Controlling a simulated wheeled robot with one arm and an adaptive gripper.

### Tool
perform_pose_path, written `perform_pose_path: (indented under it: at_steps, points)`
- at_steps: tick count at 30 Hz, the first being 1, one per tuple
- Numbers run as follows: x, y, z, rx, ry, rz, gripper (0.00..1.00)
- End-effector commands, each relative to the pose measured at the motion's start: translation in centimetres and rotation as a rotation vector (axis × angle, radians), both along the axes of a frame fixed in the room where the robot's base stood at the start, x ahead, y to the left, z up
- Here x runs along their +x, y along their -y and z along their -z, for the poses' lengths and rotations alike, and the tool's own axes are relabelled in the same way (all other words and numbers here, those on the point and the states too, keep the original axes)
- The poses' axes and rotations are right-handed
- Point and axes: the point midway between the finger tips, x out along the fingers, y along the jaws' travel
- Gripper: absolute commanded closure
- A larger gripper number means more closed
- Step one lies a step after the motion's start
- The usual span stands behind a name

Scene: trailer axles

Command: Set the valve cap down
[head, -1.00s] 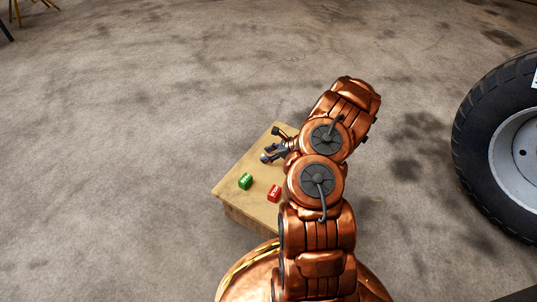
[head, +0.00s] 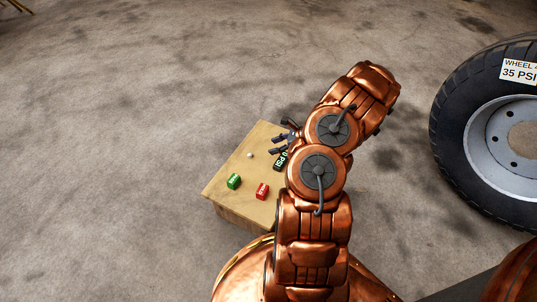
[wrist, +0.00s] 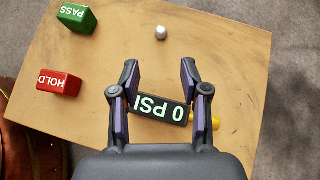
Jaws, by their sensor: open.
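The valve cap (wrist: 161,32), a small pale rounded piece, rests on the wooden table top (wrist: 220,50) in the wrist view, ahead of my fingertips and apart from them. It also shows as a small white dot in the head view (head: 250,155). My gripper (wrist: 160,72) is open above the table, with nothing held. Beneath its fingers lies a black gauge (wrist: 160,107) reading "0 PSI", with a yellow part at its right end. In the head view my gripper (head: 281,143) is over the table's far right part, partly hidden by my arm.
A green PASS block (wrist: 76,17) and a red HOLD block (wrist: 58,83) stand on the left of the table. A large wheel (head: 490,130) labelled 35 PSI stands on the right. The floor (head: 150,90) left of the table is clear.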

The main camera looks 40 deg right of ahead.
Motion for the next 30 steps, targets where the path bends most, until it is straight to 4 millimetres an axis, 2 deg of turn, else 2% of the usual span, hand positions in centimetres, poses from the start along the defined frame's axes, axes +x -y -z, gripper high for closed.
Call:
perform_pose_path:
  at_steps: [2, 5, 8, 9, 14, 18, 22, 27, 30]
  points:
    - [0.5, -0.8, -1.0, -0.008, 0.012, -0.035, 0.55]
    - [1.9, -3.3, -3.1, -0.029, 0.041, -0.127, 0.55]
    - [3.4, -7.1, -6.3, -0.065, 0.084, -0.267, 0.55]
    - [3.8, -9.0, -7.6, -0.078, 0.101, -0.329, 0.55]
    - [4.4, -15.6, -12.4, -0.141, 0.168, -0.573, 0.55]
    - [3.4, -21.2, -15.9, -0.192, 0.214, -0.782, 0.55]
    - [1.6, -25.6, -18.7, -0.246, 0.250, -0.972, 0.55]
    - [-2.0, -30.7, -21.6, -0.308, 0.286, -1.216, 0.55]
    - [-4.3, -32.9, -23.0, -0.351, 0.301, -1.353, 0.55]
